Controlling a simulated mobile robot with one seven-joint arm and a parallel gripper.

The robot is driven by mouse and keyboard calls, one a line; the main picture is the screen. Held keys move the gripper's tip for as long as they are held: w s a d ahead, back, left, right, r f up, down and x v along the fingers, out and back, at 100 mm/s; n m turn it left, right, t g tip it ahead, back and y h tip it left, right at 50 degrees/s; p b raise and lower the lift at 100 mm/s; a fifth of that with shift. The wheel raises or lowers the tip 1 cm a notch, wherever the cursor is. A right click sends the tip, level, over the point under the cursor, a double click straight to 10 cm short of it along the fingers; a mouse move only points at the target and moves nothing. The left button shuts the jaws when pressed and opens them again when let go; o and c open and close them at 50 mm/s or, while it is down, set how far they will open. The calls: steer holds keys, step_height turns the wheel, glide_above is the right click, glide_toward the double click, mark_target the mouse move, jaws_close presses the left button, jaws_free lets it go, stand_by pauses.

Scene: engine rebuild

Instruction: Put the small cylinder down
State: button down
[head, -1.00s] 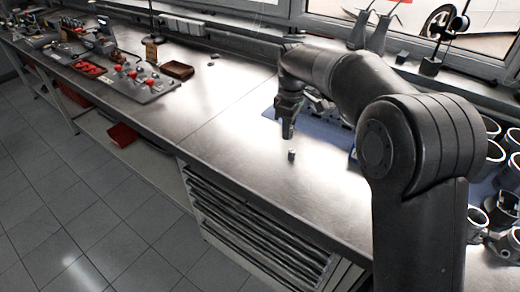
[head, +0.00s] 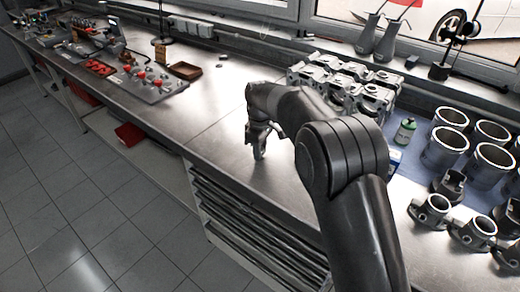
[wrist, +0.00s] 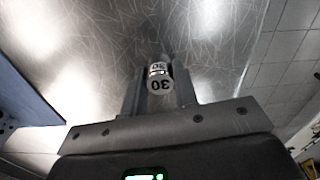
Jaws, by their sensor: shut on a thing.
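The small cylinder (wrist: 160,84) is a short, pale metal piece marked "30". In the wrist view it sits between the two fingers of my gripper (wrist: 160,93), which is shut on it. In the head view my gripper (head: 260,153) points down close to the metal workbench (head: 215,128), near its front part. The cylinder cannot be made out clearly there. I cannot tell whether its lower end touches the bench.
Engine blocks (head: 345,82) stand at the back, right of my gripper. A green bottle (head: 404,131) and several metal cylinder sleeves (head: 443,152) are further right. A brown tray (head: 185,71) lies to the left.

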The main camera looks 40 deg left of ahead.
steer(key=shift+f, duration=0.15)
steer(key=c, duration=1.1)
jaws_free()
step_height(320, 180, up, 12)
steer(key=shift+r, duration=0.2)
